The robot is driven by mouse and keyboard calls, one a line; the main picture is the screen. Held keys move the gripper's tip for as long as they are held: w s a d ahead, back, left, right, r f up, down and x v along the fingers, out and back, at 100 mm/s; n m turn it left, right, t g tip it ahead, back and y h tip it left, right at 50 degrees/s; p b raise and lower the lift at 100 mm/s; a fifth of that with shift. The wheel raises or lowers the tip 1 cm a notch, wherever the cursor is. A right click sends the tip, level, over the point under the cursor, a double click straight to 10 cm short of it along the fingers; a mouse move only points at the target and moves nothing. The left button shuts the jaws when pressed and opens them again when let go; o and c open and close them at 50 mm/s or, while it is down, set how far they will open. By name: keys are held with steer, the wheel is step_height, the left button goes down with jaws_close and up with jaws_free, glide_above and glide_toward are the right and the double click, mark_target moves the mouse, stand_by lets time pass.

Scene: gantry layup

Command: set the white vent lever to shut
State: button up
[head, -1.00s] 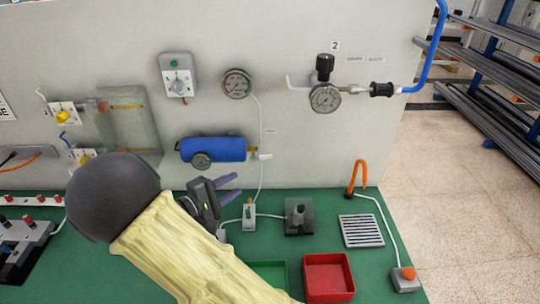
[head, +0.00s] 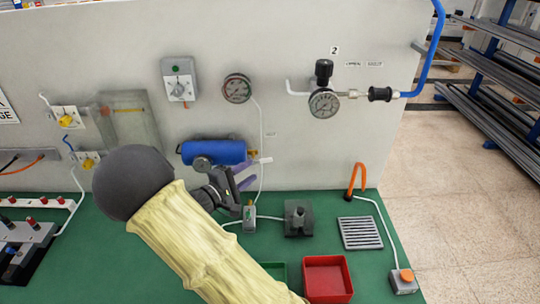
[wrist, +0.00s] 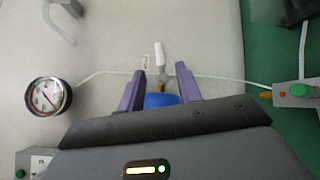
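The white vent lever (head: 265,160) is on a brass fitting at the right end of the blue cylinder (head: 215,151), on the grey panel. In the wrist view the lever (wrist: 160,54) points away from the cylinder (wrist: 161,100), roughly in line with it. My gripper (head: 249,174) is open, its purple fingers just below and left of the lever in the head view. In the wrist view my gripper (wrist: 160,73) has a finger on each side of the fitting, with clear gaps. The lever's tip reaches beyond the fingertips. I cannot tell the depth gap.
A pressure gauge (head: 237,88) with a thin white hose is above the cylinder. A grey valve box (head: 249,214) and a dark block (head: 298,218) are on the green bench below. A regulator (head: 324,98) is farther right. The red tray (head: 327,259) is at the front.

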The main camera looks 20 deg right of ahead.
mark_target(261, 161)
steer(key=p+x, duration=0.2)
steer(key=x, duration=0.8)
steer(key=shift+f, duration=0.1)
jaws_close()
